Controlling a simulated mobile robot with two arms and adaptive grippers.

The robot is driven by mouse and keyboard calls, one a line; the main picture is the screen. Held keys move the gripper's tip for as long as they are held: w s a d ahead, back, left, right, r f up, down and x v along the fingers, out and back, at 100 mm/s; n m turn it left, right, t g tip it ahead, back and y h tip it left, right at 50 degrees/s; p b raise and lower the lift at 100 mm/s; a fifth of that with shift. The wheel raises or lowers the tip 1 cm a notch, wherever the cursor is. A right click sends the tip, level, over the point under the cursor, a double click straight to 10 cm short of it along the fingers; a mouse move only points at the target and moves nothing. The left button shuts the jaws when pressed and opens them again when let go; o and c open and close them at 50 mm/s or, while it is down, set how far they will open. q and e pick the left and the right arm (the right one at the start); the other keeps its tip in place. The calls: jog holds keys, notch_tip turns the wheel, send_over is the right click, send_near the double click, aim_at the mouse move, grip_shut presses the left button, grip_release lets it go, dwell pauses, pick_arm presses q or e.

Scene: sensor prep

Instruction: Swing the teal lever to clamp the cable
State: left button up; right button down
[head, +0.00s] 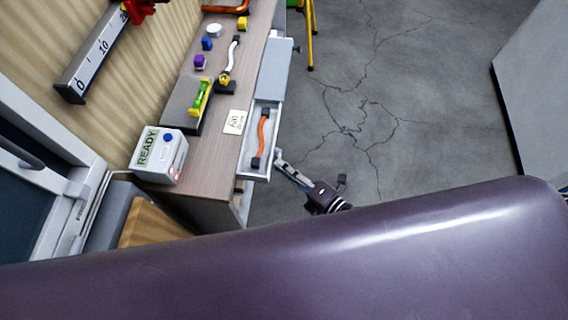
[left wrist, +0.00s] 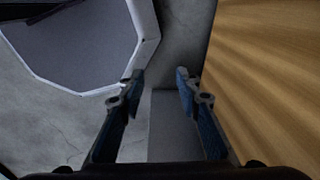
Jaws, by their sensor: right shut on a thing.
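I cannot make out a teal lever in either view. An orange cable (head: 262,134) with dark ends lies in the open drawer (head: 259,172) in the head view. A white cable (head: 233,52) with dark ends lies on the bench, its lower end by a small yellow and black fixture (head: 224,79). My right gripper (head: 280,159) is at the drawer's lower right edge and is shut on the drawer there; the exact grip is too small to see. My left gripper (left wrist: 156,78) is open and empty in the left wrist view.
On the bench (head: 217,160) stand a READY box (head: 158,154), a green and yellow level (head: 200,97) on a grey block, a paper note (head: 235,121) and small coloured pieces. A wooden panel (left wrist: 268,90) is right of my left gripper.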

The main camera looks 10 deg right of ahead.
jog(key=c, duration=2)
grip_release()
jog(key=shift+o, duration=0.2)
jog(key=v, duration=1.2)
